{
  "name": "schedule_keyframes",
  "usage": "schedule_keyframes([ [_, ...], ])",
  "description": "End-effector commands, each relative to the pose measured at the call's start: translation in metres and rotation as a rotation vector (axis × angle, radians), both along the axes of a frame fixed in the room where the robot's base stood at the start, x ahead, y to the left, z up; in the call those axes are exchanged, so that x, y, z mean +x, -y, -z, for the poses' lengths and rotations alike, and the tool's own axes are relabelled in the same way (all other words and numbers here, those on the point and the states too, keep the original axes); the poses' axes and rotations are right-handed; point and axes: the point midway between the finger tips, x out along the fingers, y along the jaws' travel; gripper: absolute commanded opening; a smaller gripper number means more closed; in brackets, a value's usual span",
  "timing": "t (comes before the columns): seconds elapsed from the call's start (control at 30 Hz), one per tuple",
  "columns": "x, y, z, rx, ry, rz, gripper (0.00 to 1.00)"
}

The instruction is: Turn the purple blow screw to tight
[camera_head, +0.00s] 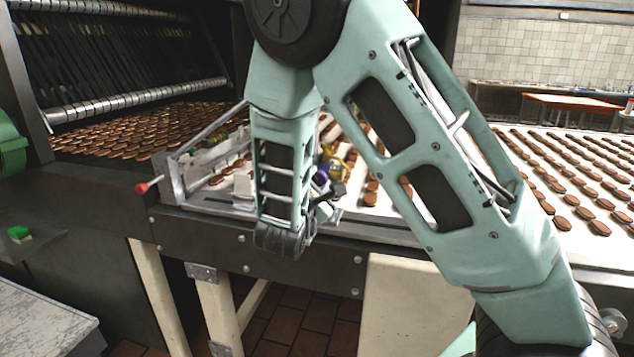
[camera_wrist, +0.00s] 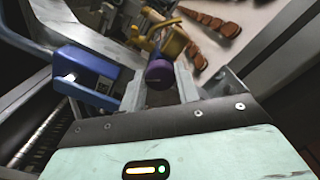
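The purple blow screw (camera_head: 321,177) shows in the head view just right of my forearm, beside a yellow fitting (camera_head: 342,165) above the conveyor. In the wrist view the round purple head of the screw (camera_wrist: 160,72) is near the middle, in front of the yellow fitting (camera_wrist: 173,40). My gripper (camera_wrist: 160,78) is open in the wrist view, with one finger to each side of the purple head. I cannot tell whether either finger touches it. In the head view my arm hides most of the area around my fingers.
A blue block (camera_wrist: 86,74) with a blue bar stands left of my gripper in the wrist view. Rows of brown biscuits (camera_head: 575,175) lie on the white conveyor. A metal guide frame with a red-tipped rod (camera_head: 143,188) is left of my arm.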

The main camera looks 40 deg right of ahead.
Motion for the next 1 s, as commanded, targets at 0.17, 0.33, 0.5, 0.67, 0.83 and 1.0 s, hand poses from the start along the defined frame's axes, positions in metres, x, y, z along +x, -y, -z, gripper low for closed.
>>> schedule_keyframes([
  [0.17, -0.0004, -0.0002, 0.0003, 0.001, -0.001, 0.000, 0.09],
  [0.33, -0.0005, -0.0003, -0.0001, 0.012, 0.013, 0.000, 0.09],
  [0.5, -0.0007, -0.0004, -0.0007, 0.050, 0.061, 0.001, 0.09],
  [0.67, -0.0007, -0.0005, -0.0013, 0.118, 0.146, 0.000, 0.09],
  [0.83, -0.0008, -0.0005, -0.0009, 0.213, 0.267, 0.000, 0.09],
  [1.0, -0.0009, -0.0007, 0.0001, 0.313, 0.395, 0.000, 0.09],
])
